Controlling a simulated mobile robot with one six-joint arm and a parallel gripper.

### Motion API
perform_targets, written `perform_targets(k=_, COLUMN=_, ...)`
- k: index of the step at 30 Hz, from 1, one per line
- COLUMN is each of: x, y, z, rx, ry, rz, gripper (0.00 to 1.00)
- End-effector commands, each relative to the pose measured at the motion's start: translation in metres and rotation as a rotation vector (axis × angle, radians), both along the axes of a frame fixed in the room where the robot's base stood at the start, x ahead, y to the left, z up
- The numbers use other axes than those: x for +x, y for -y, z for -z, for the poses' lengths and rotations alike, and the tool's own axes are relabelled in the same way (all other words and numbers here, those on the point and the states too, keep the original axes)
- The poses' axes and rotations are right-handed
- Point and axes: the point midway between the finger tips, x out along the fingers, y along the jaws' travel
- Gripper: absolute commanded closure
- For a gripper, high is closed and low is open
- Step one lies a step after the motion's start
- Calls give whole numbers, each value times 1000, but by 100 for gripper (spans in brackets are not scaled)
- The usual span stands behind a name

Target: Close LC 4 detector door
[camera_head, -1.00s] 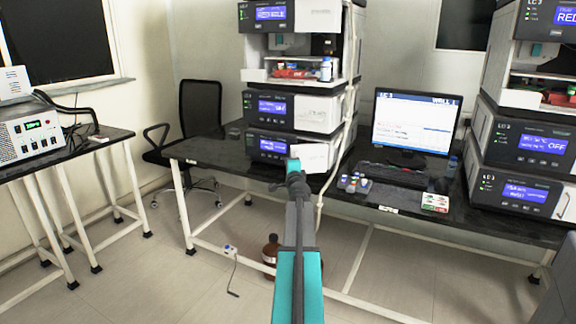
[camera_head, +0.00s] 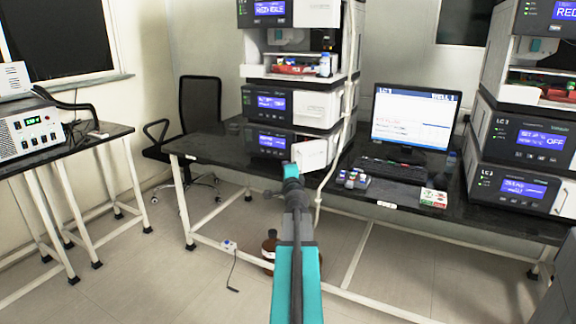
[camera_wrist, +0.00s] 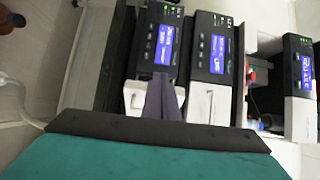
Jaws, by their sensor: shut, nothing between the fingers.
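The instrument stack (camera_head: 300,100) stands on the black bench in the head view; I cannot read its label clearly. Its lowest unit has a dark front with a blue display (camera_head: 271,142) and a white door (camera_head: 313,152) at its right, which seems to stand out from the front. In the wrist view, turned sideways, this unit (camera_wrist: 158,45) is at the left, with its white door (camera_wrist: 134,98) partly hidden by my gripper. My gripper (camera_wrist: 167,82) is shut and empty, close in front of the door's edge; contact cannot be told. In the head view my arm hides its fingers.
A monitor (camera_head: 412,118), keyboard (camera_head: 394,170) and small vials (camera_head: 352,179) are on the bench to the right. A second stack (camera_head: 520,150) stands farther right. A pale tube (camera_head: 350,80) hangs beside the middle stack. A brown bottle (camera_head: 268,246) is on the floor below.

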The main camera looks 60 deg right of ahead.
Motion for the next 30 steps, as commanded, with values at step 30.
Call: perform_targets(k=30, x=-4, y=-48, z=0, rx=1, ry=0, rz=-5, gripper=86)
